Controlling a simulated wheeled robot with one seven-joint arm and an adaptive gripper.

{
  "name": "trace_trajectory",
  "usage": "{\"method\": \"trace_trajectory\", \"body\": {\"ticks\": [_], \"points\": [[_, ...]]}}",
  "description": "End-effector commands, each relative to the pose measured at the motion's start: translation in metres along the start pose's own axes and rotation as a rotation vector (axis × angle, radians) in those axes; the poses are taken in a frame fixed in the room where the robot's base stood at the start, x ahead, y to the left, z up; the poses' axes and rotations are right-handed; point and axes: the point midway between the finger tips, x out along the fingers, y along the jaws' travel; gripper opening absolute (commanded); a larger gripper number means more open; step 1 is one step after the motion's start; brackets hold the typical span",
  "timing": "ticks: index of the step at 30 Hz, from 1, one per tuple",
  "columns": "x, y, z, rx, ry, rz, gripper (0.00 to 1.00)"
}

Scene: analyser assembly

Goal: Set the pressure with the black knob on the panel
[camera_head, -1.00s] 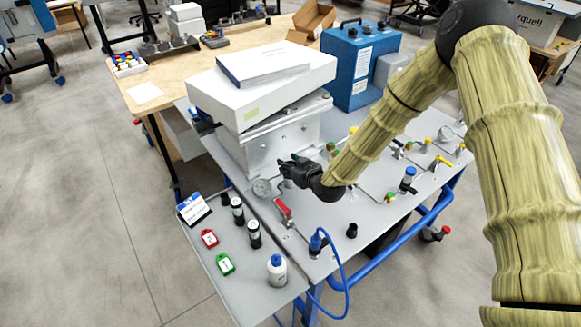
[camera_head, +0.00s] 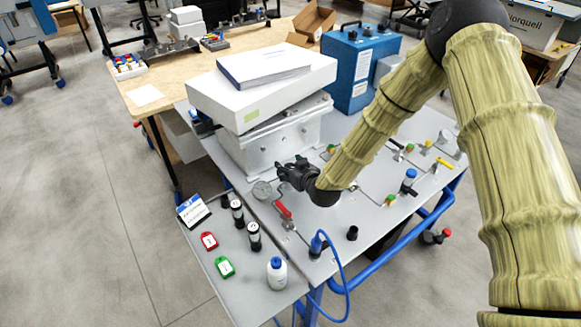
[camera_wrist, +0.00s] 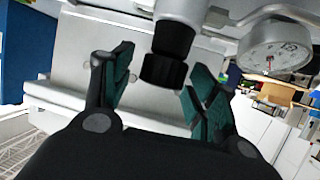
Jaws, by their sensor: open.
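The black knob (camera_wrist: 163,72) hangs below a grey fitting in the wrist view, between the two green-padded fingers of my gripper (camera_wrist: 160,92). The fingers stand apart on either side of it, with a gap to the knob on both sides. A round white pressure gauge (camera_wrist: 274,46) shows to the right of the knob; its fine scale is too small to read surely. In the head view my gripper (camera_head: 284,170) is by the front of the grey panel block, and the gauge (camera_head: 262,190) is just below left of it. The knob is hidden there by my gripper.
A red-handled valve (camera_head: 284,211) lies close below my gripper. A blue hose (camera_head: 341,262), bottles and tags are on the grey bench (camera_head: 330,262). A large white box (camera_head: 262,92) overhangs the block behind. Several coloured valves stand at right.

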Motion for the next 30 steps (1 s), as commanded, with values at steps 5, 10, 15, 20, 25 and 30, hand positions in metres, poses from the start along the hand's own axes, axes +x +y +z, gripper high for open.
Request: {"method": "trace_trajectory", "body": {"ticks": [5,10,15,20,25,30], "points": [[-0.006,0.0,0.0,0.0,-0.001,0.0,0.58],[-0.029,0.0,0.0,0.001,-0.001,0.0,0.58],[-0.061,0.0,0.0,0.0,-0.001,0.0,0.58],[-0.089,0.0,0.0,0.0,-0.001,-0.001,0.58],[-0.11,0.001,0.0,0.0,-0.001,0.0,0.58],[-0.119,0.0,0.0,0.0,0.0,0.0,0.58]]}}
